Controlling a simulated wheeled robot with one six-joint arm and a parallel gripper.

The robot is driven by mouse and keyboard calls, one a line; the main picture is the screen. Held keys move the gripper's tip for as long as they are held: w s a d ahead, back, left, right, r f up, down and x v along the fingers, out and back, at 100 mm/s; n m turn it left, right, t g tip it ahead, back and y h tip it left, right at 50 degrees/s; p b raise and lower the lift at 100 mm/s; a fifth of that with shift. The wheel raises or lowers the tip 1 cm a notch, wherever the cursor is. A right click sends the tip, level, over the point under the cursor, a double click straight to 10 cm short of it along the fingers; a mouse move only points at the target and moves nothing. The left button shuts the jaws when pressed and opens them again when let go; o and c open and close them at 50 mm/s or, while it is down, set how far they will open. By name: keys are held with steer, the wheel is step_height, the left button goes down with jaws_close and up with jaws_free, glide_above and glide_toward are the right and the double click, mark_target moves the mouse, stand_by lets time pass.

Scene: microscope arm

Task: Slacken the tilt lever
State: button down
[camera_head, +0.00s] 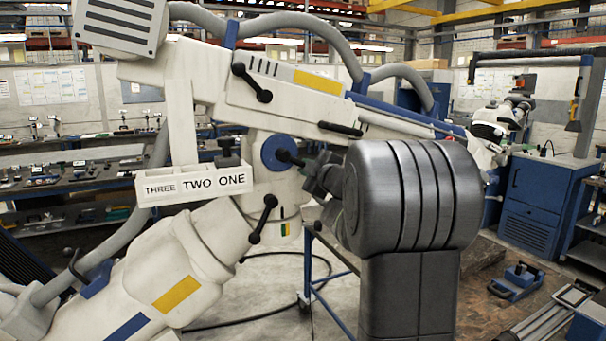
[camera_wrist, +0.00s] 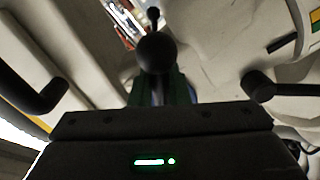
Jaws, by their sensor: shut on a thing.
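The white microscope arm (camera_head: 270,95) carries several black levers, and no label tells me which is the tilt lever. One black lever (camera_head: 287,157) stands out from a blue round hub (camera_head: 272,150) at the joint. My gripper (camera_head: 312,170) is at that lever's outer end, partly hidden by my own grey wrist. In the wrist view, a dark ball knob (camera_wrist: 155,52) shows between the fingers of my gripper (camera_wrist: 157,90), which is shut on it. Another lever (camera_head: 262,219) hangs below the hub, and one (camera_head: 251,82) sits on the upper beam.
In the wrist view, a black lever (camera_wrist: 38,97) is close on the left and another (camera_wrist: 262,86) on the right. A white box marked THREE TWO ONE (camera_head: 194,184) is left of the hub. Grey hoses (camera_head: 290,24) loop above. A workbench (camera_head: 80,160) stands behind.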

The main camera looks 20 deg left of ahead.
steer(key=shift+w+d+r+n, duration=0.2)
steer(key=shift+r+n, duration=0.4)
steer(key=shift+n, duration=0.3)
steer(key=shift+w+d+r+n, duration=0.15)
steer(key=shift+r+n, duration=0.4)
steer(key=shift+n, duration=0.35)
steer(key=c, duration=1.4)
jaws_free()
steer(key=shift+c, duration=0.2)
steer(key=b+v, duration=0.1)
steer(key=v, duration=1.2)
steer(key=shift+s+d, duration=0.2)
steer(key=shift+s, duration=0.15)
steer(key=shift+w+a+r, duration=0.1)
steer(key=shift+r, duration=0.05)
